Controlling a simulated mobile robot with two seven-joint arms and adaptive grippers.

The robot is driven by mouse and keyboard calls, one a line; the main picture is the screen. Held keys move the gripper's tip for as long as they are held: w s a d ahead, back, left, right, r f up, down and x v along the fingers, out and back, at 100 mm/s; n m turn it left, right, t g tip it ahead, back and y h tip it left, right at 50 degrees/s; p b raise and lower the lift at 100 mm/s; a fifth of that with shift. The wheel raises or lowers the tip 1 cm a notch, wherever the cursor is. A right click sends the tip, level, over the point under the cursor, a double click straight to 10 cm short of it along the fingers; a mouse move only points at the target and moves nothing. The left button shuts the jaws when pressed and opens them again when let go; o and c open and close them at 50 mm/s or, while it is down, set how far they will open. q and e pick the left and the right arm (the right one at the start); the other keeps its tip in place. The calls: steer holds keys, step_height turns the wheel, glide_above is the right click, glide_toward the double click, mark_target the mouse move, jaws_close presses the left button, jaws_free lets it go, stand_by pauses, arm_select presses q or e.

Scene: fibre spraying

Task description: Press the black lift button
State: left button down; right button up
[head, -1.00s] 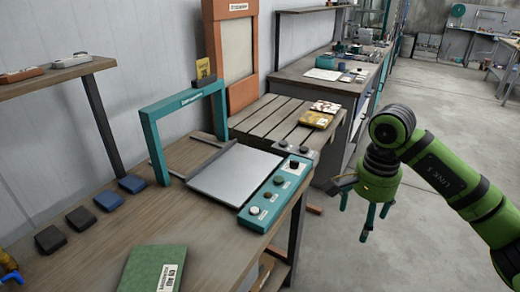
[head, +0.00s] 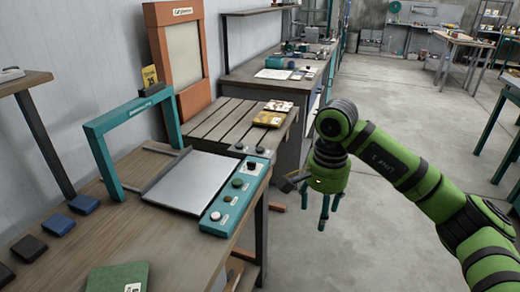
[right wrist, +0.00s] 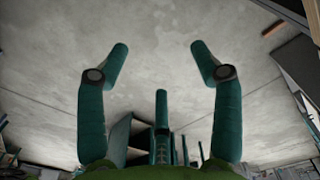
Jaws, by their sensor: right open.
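A teal control panel (head: 212,222) runs along the right edge of a grey metal plate (head: 190,190) on the wooden bench. It carries a black control (head: 252,167) at its far end, dark round buttons (head: 237,183) along the middle and a white button (head: 216,215) at the near end. Their labels are too small to read, so I cannot tell which is the lift button. My right gripper (head: 328,215) hangs fingers down over the floor, right of the panel and apart from it. Its fingers are spread and empty in the right wrist view (right wrist: 160,55). My left gripper is out of view.
A slatted bench (head: 215,125) with two small packets and two dark knobs lies beyond the panel. A green book (head: 112,278) and several dark blocks lie on the near bench (head: 150,245). Open floor lies right.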

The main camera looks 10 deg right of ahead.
jaws_close()
stand_by(1.0)
